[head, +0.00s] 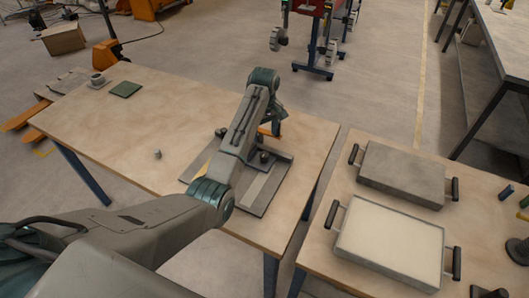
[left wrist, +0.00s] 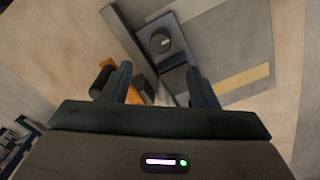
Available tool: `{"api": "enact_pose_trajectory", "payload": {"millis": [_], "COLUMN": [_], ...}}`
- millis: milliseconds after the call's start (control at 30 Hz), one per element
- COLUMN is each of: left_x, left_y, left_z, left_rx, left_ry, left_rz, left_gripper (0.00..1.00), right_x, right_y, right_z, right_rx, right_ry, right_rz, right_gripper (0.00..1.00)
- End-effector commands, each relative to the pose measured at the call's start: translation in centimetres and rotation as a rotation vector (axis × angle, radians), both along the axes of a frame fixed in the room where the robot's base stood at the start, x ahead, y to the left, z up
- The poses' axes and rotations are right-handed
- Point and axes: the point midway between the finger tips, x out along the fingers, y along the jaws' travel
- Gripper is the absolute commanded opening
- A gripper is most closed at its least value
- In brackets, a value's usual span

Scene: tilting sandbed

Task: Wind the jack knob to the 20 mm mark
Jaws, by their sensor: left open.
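My left gripper (left wrist: 159,88) is open and empty in the left wrist view, its two dark fingers apart. In the head view it (head: 276,120) hangs over the far side of the grey sandbed base (head: 279,172), partly hidden by my arm. A round dark knob (left wrist: 160,43) with a pale mark on top sits on a grey block beyond the fingertips. A dark cylinder (left wrist: 103,77) and an orange part (left wrist: 108,64) show by the left finger. I cannot tell for certain which is the jack knob. No 20 mm mark can be read. My right gripper is not in view.
The wooden table (head: 130,140) is mostly clear on the left, with a small grey piece (head: 157,154) and a green pad (head: 125,89). A second table on the right holds a pale-filled tray (head: 438,250) and a grey tray (head: 398,178), both with black handles.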

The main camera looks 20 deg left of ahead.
Motion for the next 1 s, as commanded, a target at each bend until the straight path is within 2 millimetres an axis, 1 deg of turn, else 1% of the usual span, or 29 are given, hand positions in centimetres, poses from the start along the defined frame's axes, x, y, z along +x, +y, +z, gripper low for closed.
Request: {"api": "enact_pose_trajectory", "payload": {"millis": [167, 300, 400, 533, 700, 967, 1000], "left_x": [-0.2, -0.2, -0.2, -0.1, -0.1, -0.1, -0.1], "left_y": [0.0, 0.0, 0.0, 0.0, 0.0, 0.0, 0.0], "left_z": [-2.6, -5.3, -7.1, -9.0, -10.2, -10.3, -10.3], "left_rx": [-0.001, -0.001, 0.000, 0.000, 0.001, 0.000, 0.000], "left_ry": [0.006, 0.004, 0.004, 0.001, 0.001, -0.001, -0.001], "left_rz": [-0.001, -0.002, -0.002, -0.003, -0.003, -0.003, -0.003], "left_gripper": [0.54, 0.54, 0.54, 0.54, 0.54, 0.54, 0.50], "right_x": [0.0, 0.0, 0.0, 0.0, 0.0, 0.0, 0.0], "right_y": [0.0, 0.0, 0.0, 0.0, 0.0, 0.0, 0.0], "right_z": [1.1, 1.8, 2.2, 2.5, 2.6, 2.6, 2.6], "right_rx": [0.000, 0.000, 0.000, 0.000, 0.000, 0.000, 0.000], "right_ry": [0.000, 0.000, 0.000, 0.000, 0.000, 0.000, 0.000], "right_rz": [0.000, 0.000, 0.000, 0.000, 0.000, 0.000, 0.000], "right_gripper": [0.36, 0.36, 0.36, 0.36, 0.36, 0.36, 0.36]}}
